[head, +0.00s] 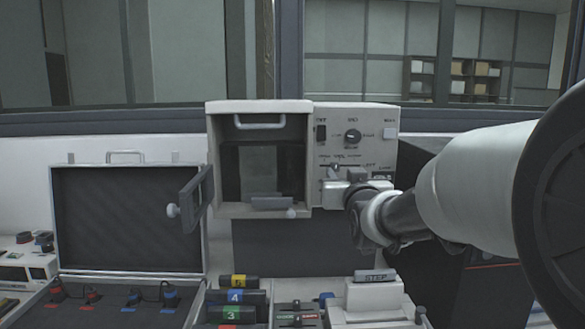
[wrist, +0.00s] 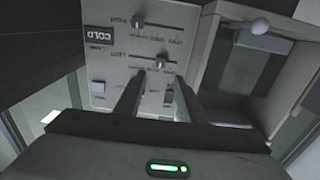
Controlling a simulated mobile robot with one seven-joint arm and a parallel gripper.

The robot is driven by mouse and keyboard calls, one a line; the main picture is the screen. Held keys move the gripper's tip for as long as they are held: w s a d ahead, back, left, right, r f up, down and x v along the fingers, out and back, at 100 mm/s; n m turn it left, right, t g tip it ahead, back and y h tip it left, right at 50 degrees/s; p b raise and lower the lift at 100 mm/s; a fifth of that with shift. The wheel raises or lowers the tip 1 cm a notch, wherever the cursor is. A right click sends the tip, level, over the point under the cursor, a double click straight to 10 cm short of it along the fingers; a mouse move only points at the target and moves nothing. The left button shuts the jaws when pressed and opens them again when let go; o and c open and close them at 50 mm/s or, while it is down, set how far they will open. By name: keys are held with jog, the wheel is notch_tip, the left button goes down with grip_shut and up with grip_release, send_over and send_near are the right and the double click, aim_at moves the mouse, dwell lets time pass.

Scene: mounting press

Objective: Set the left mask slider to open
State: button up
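The left mask slider is probably the one beside the label that seems to read LEFT on the press's control panel (head: 385,150). In the wrist view, which looks upside down, its small grey knob (wrist: 161,60) sits partway along a dark horizontal slot. The knob appears just beyond my fingertips, roughly between them; I see no clear contact. My gripper (wrist: 159,78) has its two dark fingers apart and nothing held. In the head view my gripper (head: 352,178) is at the panel's lower part and hides some of it. Small lettering is too blurred to read which end is open.
A second slider (wrist: 137,21) runs parallel nearby. A rotary knob (head: 352,136) is higher on the panel. The open chamber (head: 222,170) is left of the panel, its small door (head: 196,190) swung out. An open case (head: 125,215) and coloured blocks (head: 236,297) stand below left.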

aim_at(336, 165)
jog(key=w, duration=0.8)
jog(key=shift+c, duration=0.4)
grip_shut()
